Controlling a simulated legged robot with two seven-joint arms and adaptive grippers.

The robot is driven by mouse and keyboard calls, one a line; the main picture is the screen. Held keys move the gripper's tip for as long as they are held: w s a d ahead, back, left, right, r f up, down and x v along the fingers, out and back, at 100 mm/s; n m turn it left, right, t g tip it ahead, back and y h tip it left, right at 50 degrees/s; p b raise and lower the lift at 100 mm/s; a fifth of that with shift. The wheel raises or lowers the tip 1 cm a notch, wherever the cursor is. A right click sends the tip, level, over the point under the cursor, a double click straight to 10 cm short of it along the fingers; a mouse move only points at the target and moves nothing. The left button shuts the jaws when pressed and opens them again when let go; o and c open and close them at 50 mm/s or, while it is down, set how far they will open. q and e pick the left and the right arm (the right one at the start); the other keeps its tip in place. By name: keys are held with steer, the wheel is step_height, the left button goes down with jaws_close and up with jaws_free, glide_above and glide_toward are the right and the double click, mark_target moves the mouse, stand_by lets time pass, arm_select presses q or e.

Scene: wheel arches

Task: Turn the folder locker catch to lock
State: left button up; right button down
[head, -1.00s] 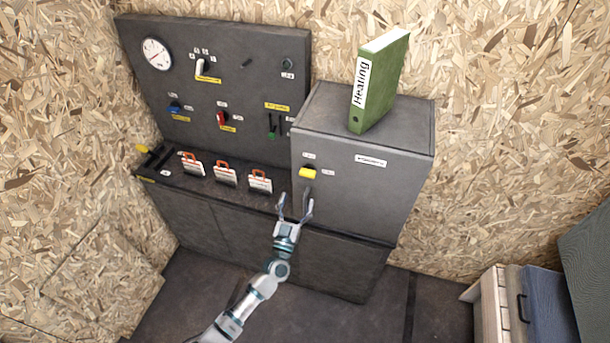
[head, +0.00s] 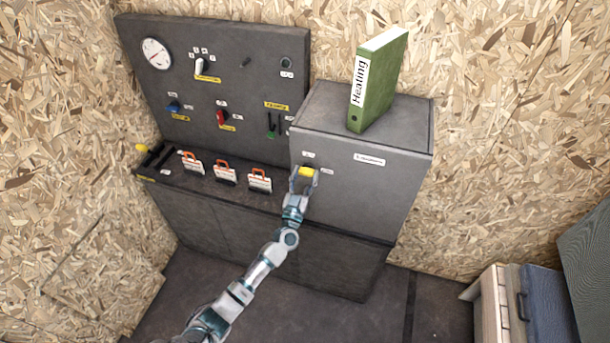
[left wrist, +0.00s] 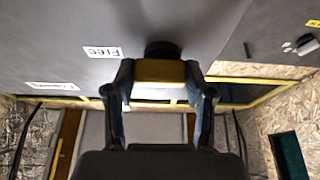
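The folder locker (head: 365,190) is a dark grey box at the right end of the bench. Its yellow catch (head: 306,172) sits on the front face near the left edge, and its bar lies about level. My left gripper (head: 305,177) is at the catch, with one finger on each side. In the left wrist view the yellow catch (left wrist: 160,71) sits between the two fingertips (left wrist: 160,78), which appear to touch its ends. A label reading "Free" (left wrist: 103,52) is beside it there. My right gripper is not in view.
A green "Heating" folder (head: 378,85) stands on top of the locker. Several orange-handled cases (head: 225,174) stand on the bench to the left, below a grey panel (head: 225,45) with switches and a dial. A wooden cabinet (head: 500,305) is at the lower right.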

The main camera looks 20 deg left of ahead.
arm_select(q)
steer(key=c, duration=0.3)
steer(key=shift+r+n, duration=0.1)
steer(key=shift+n, duration=0.3)
steer(key=shift+r+n+y+p, duration=0.1)
steer(key=shift+n+y+p, duration=0.7)
steer(key=shift+n, duration=0.4)
steer(key=n+y+p, duration=0.1)
steer(key=n, duration=0.2)
steer(key=n+g+y+p, duration=0.1)
steer(key=n+y+p, duration=0.1)
steer(key=n, duration=0.2)
steer(key=shift+r+n+y, duration=0.15)
steer(key=shift+n+y, duration=0.15)
steer(key=n+g+y+p, duration=0.1)
steer(key=n+p, duration=0.1)
steer(key=n, duration=0.1)
steer(key=n+g+y+p, duration=0.1)
steer(key=n+p, duration=0.1)
steer(key=n, duration=0.1)
steer(key=shift+n, duration=0.3)
steer(key=shift+n+g+p, duration=0.7)
steer(key=shift+n+p, duration=0.1)
steer(key=shift+n, duration=0.3)
steer(key=shift+n+g+p, duration=0.3)
steer(key=shift+n+p, duration=0.05)
steer(key=shift+n, duration=0.35)
steer(key=shift+f, duration=0.2)
